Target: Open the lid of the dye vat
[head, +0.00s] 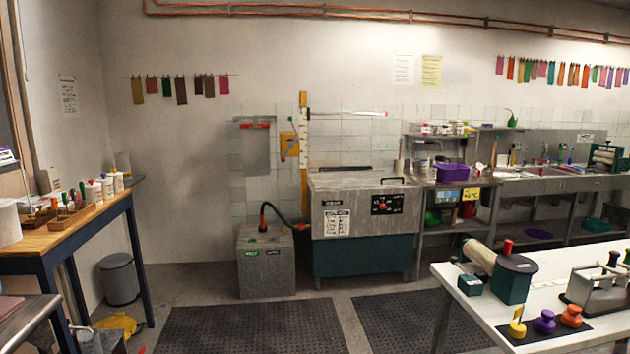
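The dye vat (336,252) stands against the tiled back wall in the middle of the head view. It is a steel box with a dark green lower part, a white label and a black control panel (387,204) on its front. Its lid (345,181) is a flat grey top that lies level and looks shut. The inside of the vat is hidden. Neither of my grippers shows in this view.
A grey box unit (266,264) with a black hose stands left of the vat. A steel bench (460,181) with a purple tub (452,172) adjoins its right. Dark floor mats (255,328) lie in front. A white table (455,300) is at the right, a wooden-topped table (70,232) at the left.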

